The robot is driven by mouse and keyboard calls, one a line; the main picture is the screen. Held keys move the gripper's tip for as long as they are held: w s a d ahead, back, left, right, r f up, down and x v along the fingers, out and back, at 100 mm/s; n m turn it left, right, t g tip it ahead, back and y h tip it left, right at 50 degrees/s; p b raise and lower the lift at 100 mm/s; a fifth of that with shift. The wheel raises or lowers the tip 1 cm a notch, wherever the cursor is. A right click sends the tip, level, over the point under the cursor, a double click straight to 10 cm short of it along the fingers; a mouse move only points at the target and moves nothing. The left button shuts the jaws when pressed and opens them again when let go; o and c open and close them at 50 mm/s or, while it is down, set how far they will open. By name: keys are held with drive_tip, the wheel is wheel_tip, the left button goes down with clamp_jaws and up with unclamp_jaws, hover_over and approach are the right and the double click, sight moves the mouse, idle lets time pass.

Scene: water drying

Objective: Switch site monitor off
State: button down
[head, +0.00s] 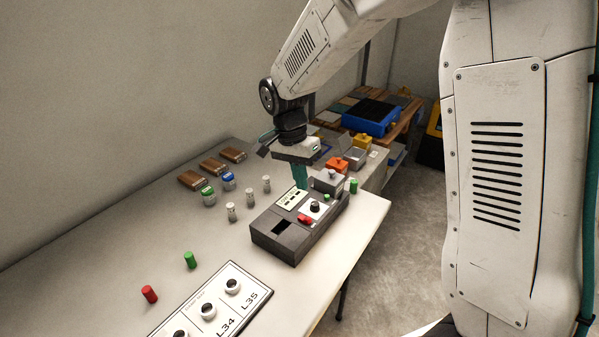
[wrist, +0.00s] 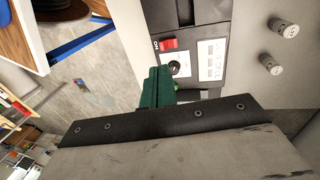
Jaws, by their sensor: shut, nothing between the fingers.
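A dark grey box-shaped device (head: 275,244) lies on the white table, with a red switch (head: 305,219), a round black knob (head: 315,207) and a white label panel on top. No other monitor shows, and the small label print is too blurred to read. In the wrist view the red switch (wrist: 173,43) has "ON" printed beside it, and the knob (wrist: 175,67) is close to my fingertips. My gripper (head: 300,178) points down over the far part of the device. Its green fingers (wrist: 158,82) are shut and empty. I cannot tell whether they touch the device.
Several small white cylinders (head: 231,212) stand left of the device. A green cylinder (head: 190,260) and a red cylinder (head: 149,294) stand nearer, beside a white labelled rack (head: 262,278). Brown blocks (head: 192,180) lie at the back. A blue crate (head: 370,117) stands beyond the table.

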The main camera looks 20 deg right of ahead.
sight(308, 219)
drive_tip(key=x, duration=0.9)
drive_tip(key=shift+f, duration=0.2)
